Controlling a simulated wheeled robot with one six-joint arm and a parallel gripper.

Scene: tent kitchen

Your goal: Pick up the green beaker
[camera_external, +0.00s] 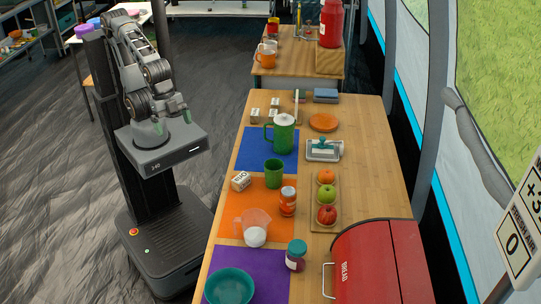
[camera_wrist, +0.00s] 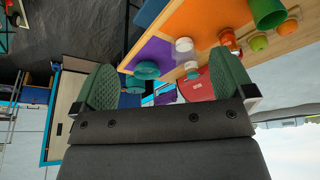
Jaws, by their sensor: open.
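My gripper (camera_external: 172,119) is left of the table, above my base and well apart from the beaker. In the wrist view my gripper (camera_wrist: 165,82) shows two green fingers spread apart, with nothing between them.
Fruit stands on a board (camera_external: 325,228) to the right. A red bread box (camera_external: 385,262) fills the near right corner.

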